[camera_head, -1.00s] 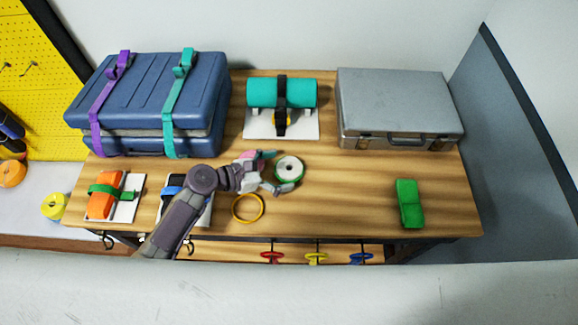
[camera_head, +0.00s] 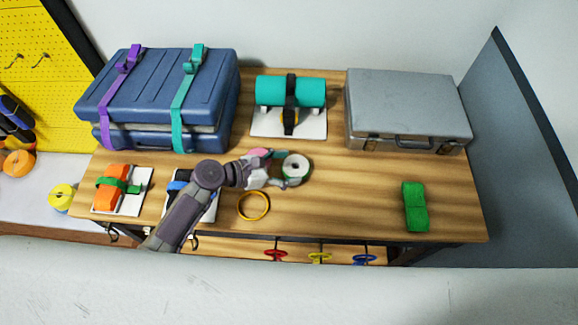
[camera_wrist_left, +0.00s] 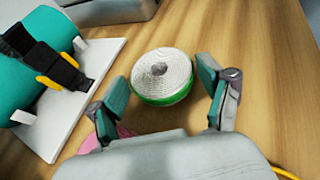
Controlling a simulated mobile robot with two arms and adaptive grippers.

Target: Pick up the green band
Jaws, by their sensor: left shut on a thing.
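A round roll (camera_head: 296,166) with a white coiled top and a green outer band lies on the wooden table; it also shows in the left wrist view (camera_wrist_left: 162,77). My left gripper (camera_head: 286,172) is at the roll, with a finger on either side of it. A green folded bundle (camera_head: 415,206) lies apart at the table's right. My right gripper is not in view.
A teal cylinder (camera_head: 270,92) with a black strap rests on a white plate behind the roll. A yellow ring (camera_head: 253,206) lies in front. A blue case (camera_head: 160,88) and a grey case (camera_head: 410,105) stand at the back. The table between roll and green bundle is clear.

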